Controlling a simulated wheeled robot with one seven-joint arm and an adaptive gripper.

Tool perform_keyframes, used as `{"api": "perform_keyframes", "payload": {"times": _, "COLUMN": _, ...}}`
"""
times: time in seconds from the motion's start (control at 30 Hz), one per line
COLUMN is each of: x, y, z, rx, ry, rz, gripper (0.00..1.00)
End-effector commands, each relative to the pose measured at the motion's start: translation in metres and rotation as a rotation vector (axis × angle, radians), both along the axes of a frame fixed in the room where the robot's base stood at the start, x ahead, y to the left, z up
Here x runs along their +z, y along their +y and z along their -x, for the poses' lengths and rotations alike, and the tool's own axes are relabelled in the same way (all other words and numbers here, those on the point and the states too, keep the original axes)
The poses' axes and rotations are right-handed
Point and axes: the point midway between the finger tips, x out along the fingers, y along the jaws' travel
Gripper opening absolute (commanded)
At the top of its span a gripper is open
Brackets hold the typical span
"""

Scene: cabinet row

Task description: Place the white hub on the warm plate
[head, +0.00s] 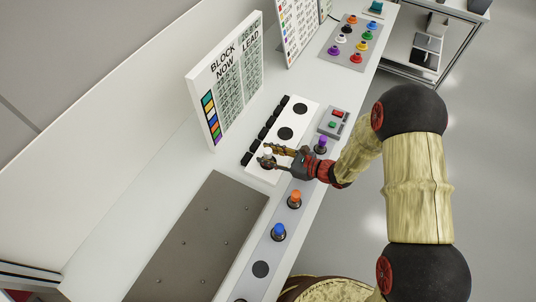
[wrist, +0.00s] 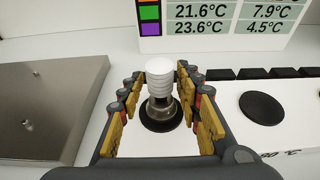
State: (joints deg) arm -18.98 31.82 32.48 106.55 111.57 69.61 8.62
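The white hub (wrist: 160,78) has a ribbed white top and a metallic lower part. It stands upright over a black disc (wrist: 160,122) on a white board (head: 303,112); it also shows in the head view (head: 267,151). My gripper (wrist: 160,95) has its yellow-padded fingers on both sides of the hub, with narrow gaps showing, so it looks open around it. A bare grey metal plate (head: 195,240) with small screws lies left of the board, also in the wrist view (wrist: 45,110). No label in view tells which plate is the warm one.
A button box (head: 334,122) stands right of the board. A temperature sign (head: 226,80) stands behind.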

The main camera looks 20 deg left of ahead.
Motion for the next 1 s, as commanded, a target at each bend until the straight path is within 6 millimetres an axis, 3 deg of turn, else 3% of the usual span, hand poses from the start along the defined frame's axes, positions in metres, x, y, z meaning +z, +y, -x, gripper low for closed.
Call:
{"api": "perform_keyframes", "payload": {"times": 0.47, "x": 0.005, "y": -0.006, "z": 0.0, "rx": -0.002, "ry": 0.0, "rz": 0.0, "gripper": 0.4}}
{"api": "perform_keyframes", "payload": {"times": 1.0, "x": 0.034, "y": -0.1, "z": 0.008, "rx": -0.004, "ry": 0.0, "rz": 0.0, "gripper": 0.4}}
